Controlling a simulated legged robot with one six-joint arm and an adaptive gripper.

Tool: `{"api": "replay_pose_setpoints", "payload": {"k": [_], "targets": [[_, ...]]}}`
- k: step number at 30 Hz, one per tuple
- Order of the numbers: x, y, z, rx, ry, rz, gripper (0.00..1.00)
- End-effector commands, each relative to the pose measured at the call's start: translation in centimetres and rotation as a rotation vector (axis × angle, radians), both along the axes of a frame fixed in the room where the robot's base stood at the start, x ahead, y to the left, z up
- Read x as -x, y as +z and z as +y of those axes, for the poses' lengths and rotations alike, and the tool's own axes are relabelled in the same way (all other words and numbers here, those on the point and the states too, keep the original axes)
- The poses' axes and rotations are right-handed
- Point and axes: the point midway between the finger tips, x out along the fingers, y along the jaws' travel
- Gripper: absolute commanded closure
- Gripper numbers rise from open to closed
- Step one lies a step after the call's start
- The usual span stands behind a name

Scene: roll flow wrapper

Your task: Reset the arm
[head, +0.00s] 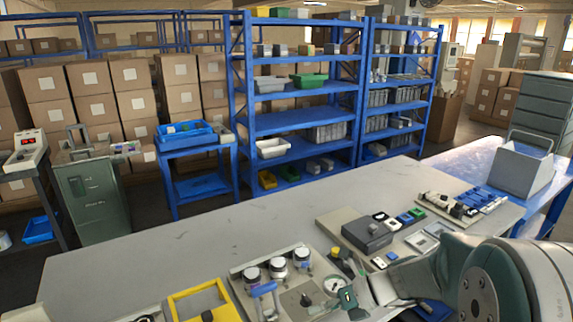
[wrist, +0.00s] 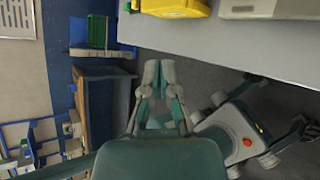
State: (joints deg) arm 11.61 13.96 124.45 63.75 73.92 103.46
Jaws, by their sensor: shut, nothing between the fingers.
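My gripper (wrist: 159,70) shows in the wrist view, its two grey-green fingers close together with nothing between them. It points up the picture, apart from the grey bench (wrist: 220,45) at the upper right. In the head view my teal and grey arm reaches in from the lower right, bent low over the right front of the grey bench (head: 150,245). The fingers are hard to make out there among the bench parts.
On the bench stand a yellow tray (head: 200,303), a panel with round knobs (head: 277,264) and a dark grey box (head: 367,234). Blue shelving (head: 305,118) stands behind. The bench's left part is clear. In the wrist view my own body and legs lie right of the gripper.

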Motion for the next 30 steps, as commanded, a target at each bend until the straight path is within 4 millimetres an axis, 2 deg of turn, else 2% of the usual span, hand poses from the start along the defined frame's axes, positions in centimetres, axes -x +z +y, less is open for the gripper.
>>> {"api": "replay_pose_setpoints", "payload": {"k": [1,8,18,24,27,30], "targets": [[1.3,0.9,0.1,0.064,0.088,-0.118,1.0],[6.5,3.0,-0.8,0.344,0.544,-0.624,1.0],[12.4,5.7,-4.4,0.718,1.351,-1.251,1.0],[14.7,7.6,-6.9,0.913,1.9,-1.488,1.0],[15.5,8.3,-7.9,0.978,2.132,-1.539,1.0],[15.9,8.8,-8.6,1.013,2.28,-1.554,1.0]]}}
